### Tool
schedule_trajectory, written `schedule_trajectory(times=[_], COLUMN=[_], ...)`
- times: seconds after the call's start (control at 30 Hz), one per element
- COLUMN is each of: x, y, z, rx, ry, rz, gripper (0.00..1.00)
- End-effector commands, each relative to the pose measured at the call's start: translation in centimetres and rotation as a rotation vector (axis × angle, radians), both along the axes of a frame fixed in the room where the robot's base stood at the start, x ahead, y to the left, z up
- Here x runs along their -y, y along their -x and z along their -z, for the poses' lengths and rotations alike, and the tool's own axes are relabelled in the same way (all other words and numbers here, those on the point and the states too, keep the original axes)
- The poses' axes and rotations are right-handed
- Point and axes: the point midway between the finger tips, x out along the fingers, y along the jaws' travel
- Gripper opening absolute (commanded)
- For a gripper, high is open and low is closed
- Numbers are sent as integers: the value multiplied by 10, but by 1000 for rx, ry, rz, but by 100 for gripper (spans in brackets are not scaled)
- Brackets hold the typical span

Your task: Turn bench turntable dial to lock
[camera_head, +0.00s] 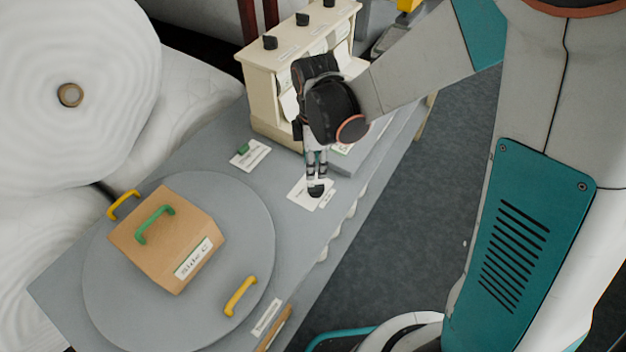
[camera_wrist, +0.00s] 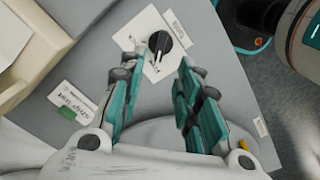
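The dial (camera_head: 316,190) is a small black knob on a white label plate at the bench's right side. In the wrist view the dial (camera_wrist: 159,41) shows a pale pointer line and lies just beyond my fingertips. My gripper (camera_head: 316,170) points down above it. Its two teal-padded fingers (camera_wrist: 162,66) are apart with nothing between them; I cannot tell whether they touch the knob. The grey turntable (camera_head: 245,215) lies on the bench to the lower left and carries a tan box (camera_head: 150,240) with a green handle.
Yellow handles (camera_head: 240,296) stand on the turntable's edge. A cream cabinet (camera_head: 262,95) with black knobs stands behind my gripper. A label card with a green piece (camera_head: 243,149) lies left of the dial. Large white wadding rolls (camera_head: 70,150) fill the left. Dark floor is at right.

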Motion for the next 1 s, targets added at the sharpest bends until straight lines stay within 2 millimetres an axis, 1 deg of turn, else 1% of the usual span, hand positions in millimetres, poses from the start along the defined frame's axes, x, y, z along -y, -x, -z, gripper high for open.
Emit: schedule_trajectory(times=[0.03,0.2,0.4,0.6,0.87,0.9,0.97,1.0], x=[0,0,0,0,0,0,0,0], y=[0,0,0,0,0,0,0,0], z=[14,46,74,85,86,86,86,86], rx=[0,0,1,1,1,1,1,1], ry=[0,0,0,0,0,0,0,0], rz=[0,1,2,2,2,2,2,2], gripper=[31,31,31,31,31,29,15,6])
